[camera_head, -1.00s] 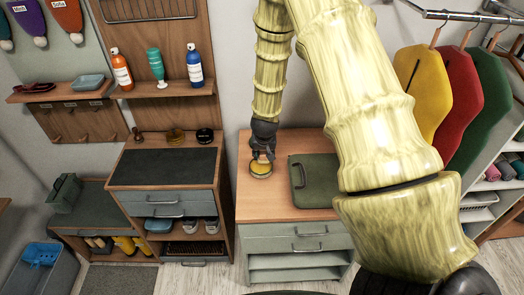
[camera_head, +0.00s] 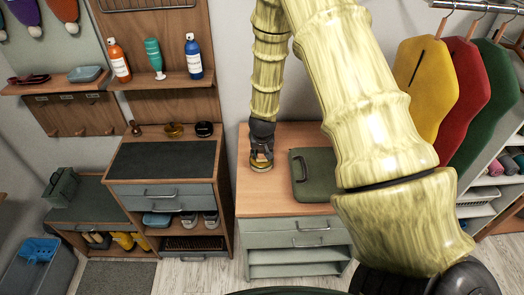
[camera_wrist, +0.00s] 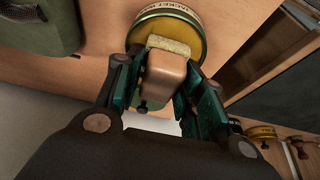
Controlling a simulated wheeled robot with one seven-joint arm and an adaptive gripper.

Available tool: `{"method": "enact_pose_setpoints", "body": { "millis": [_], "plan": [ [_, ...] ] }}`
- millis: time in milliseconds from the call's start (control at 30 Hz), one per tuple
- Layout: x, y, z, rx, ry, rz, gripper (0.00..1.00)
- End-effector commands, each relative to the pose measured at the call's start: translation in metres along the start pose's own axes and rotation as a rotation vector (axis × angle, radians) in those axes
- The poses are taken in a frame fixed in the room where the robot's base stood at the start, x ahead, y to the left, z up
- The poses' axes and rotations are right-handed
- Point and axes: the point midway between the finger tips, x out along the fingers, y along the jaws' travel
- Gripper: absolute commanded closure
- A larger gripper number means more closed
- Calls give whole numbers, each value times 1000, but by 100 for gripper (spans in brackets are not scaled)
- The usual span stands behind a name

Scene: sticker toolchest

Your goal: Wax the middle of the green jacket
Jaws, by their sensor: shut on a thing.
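My gripper (camera_head: 262,158) points down over the left part of the wooden counter. In the wrist view my gripper (camera_wrist: 160,95) is shut on a block-shaped wax applicator (camera_wrist: 166,72) with a wooden grip and a pale yellow sponge end. The sponge is at an open round tin of yellow wax (camera_wrist: 200,22), labelled as jacket wax; I cannot tell if they touch. The tin also shows in the head view (camera_head: 261,168), partly hidden by my gripper. A folded dark green item with a black strip (camera_head: 317,176) lies right of the tin. A green jacket (camera_head: 490,105) hangs at the far right.
A yellow jacket (camera_head: 420,85) and a red jacket (camera_head: 466,95) hang beside the green one. A dark-topped cabinet (camera_head: 162,163) stands left, with small tins at its back. Bottles (camera_head: 194,62) stand on a wall shelf. The counter front is clear.

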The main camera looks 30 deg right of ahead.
Motion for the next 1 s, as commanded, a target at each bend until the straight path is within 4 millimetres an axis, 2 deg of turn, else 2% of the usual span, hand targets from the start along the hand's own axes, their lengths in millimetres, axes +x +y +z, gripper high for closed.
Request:
{"method": "enact_pose_setpoints", "body": {
  "millis": [1000],
  "plan": [
    [8,0,3,0,0,0,81]
  ]
}}
